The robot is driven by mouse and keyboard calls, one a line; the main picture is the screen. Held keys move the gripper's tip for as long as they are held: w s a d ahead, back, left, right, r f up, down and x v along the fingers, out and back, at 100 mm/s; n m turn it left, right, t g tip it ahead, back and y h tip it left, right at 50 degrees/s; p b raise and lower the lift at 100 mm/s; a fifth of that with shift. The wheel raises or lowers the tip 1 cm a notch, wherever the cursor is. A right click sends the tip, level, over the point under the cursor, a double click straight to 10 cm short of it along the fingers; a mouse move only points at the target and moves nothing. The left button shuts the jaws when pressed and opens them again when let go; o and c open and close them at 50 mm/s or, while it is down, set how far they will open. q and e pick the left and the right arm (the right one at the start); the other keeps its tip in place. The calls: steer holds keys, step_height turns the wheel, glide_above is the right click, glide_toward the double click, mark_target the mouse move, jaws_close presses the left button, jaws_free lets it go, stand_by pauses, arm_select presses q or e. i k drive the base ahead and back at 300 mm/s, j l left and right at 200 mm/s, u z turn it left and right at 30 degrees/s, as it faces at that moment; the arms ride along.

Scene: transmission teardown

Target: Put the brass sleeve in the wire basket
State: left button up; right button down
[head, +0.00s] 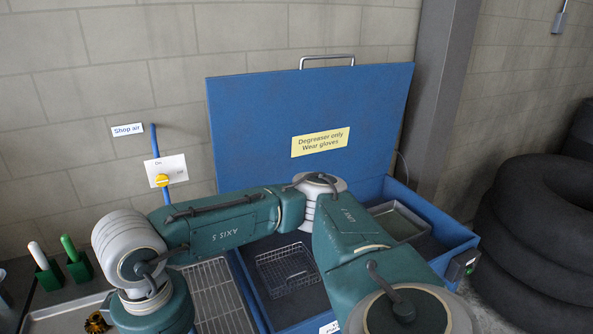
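The wire basket (287,270) sits inside the open blue wash tank, behind my arm, and looks empty. A small brass-coloured part (97,322) shows at the bottom left edge, partly cut off and beside my arm's wrist link; I cannot tell whether it is the brass sleeve. My teal arm reaches from the lower right across to the left, and its wrist points down out of the frame. Neither gripper is in view.
The blue tank (440,220) has a raised lid (260,130) at the back. A metal tray (400,220) is at its right and a wire rack (220,295) at its left. Green-holdered brushes (75,262) stand at the far left. Stacked tires (540,230) are at right.

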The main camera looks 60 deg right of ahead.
mark_target(288, 272)
steer(key=k+l, duration=0.15)
steer(key=l, duration=0.2)
steer(key=k+l, duration=0.1)
steer(key=l, duration=0.25)
steer(key=k+l, duration=0.15)
steer(key=l, duration=0.15)
steer(key=k+l, duration=0.1)
steer(key=l, duration=0.25)
steer(key=i+l, duration=0.1)
steer(key=l, duration=0.25)
steer(key=i+l, duration=0.1)
steer(key=l, duration=0.25)
steer(key=i+l+u, duration=0.1)
steer(key=l, duration=0.25)
